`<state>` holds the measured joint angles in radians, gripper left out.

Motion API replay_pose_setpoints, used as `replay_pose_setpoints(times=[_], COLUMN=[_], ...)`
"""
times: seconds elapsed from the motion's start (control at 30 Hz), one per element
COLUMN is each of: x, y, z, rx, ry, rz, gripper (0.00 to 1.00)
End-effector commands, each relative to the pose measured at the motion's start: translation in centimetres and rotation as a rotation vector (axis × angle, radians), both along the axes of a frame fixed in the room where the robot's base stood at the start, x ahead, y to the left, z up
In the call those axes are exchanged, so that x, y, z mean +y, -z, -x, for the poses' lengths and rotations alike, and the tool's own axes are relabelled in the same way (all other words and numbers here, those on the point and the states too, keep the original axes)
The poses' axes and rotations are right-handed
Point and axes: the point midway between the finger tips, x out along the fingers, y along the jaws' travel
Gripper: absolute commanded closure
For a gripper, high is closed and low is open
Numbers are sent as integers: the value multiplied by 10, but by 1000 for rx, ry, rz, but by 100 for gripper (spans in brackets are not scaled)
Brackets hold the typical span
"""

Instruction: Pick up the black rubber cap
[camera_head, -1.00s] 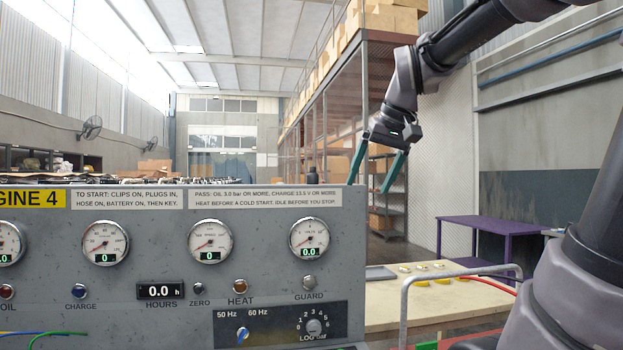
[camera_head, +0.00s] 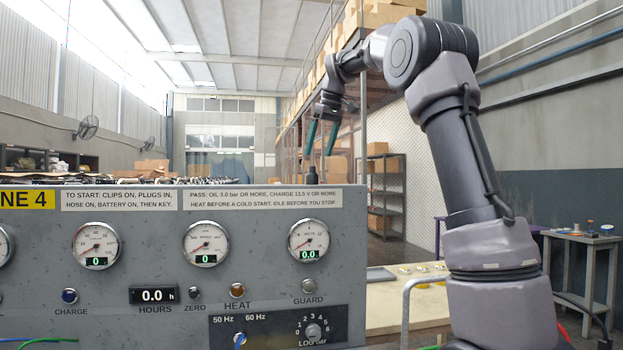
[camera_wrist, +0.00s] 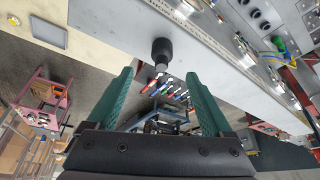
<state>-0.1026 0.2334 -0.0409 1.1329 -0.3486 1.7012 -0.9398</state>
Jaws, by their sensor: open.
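The black rubber cap (camera_head: 312,176) stands upright on the top edge of the grey engine panel (camera_head: 130,255), near its right end. The wrist view shows the cap (camera_wrist: 161,50) as a dark round knob on the pale panel top. My gripper (camera_head: 317,152) has two green fingers, apart and pointing down, with the tips above the cap in the head view. In the wrist view my gripper (camera_wrist: 160,75) is open and empty. The cap lies beyond the fingertips, roughly centred between them, with no visible contact.
The panel front has gauges and knobs. A pale bench (camera_head: 400,295) with small parts stands right of the panel. A metal shelf (camera_head: 387,190) with boxes is behind. A small grey table (camera_head: 582,240) stands at the far right. The wrist view shows several coloured items (camera_wrist: 165,88) below the panel.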

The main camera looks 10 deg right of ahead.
Motion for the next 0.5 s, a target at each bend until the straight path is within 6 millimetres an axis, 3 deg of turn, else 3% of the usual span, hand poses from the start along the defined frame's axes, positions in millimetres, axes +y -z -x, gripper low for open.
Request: replay_pose_setpoints(times=[0.1,0.37,0.5], x=[4,8,14], y=[18,39,59], z=[-6,-14,-21], rx=[2,2,4], ry=[0,1,1], rz=[0,-1,-1], gripper=[15,15,15])
